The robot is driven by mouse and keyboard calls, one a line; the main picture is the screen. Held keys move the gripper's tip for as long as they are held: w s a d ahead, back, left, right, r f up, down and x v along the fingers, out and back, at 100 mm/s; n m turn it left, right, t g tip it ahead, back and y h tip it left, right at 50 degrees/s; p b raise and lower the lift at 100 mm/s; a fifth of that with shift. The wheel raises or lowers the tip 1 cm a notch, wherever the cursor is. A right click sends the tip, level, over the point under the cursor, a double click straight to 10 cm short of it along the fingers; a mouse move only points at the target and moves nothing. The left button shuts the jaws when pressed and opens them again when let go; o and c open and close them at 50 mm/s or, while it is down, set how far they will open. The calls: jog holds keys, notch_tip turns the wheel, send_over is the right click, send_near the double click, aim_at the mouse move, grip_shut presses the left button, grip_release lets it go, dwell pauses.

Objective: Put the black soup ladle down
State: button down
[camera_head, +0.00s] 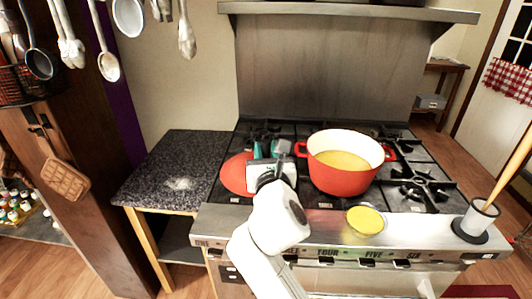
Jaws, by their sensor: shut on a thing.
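My gripper (267,149) is over the left part of the stove (322,236), left of the red pot. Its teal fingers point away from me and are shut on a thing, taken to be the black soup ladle. The held thing is mostly hidden by my white wrist and hard to tell from the black grates. I cannot tell whether it touches the stove. A separate dark ladle (40,64) hangs at the far left.
A red pot (342,178) with yellow contents stands right of my gripper. A red lid (234,173) lies just left. A yellow-filled bowl (365,220) and grey cup (476,217) stand on the front ledge. The dark stone counter (172,160) at left is mostly clear.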

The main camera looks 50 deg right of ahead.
jog(key=shift+f, duration=0.1)
jog(key=c, duration=0.9)
grip_release()
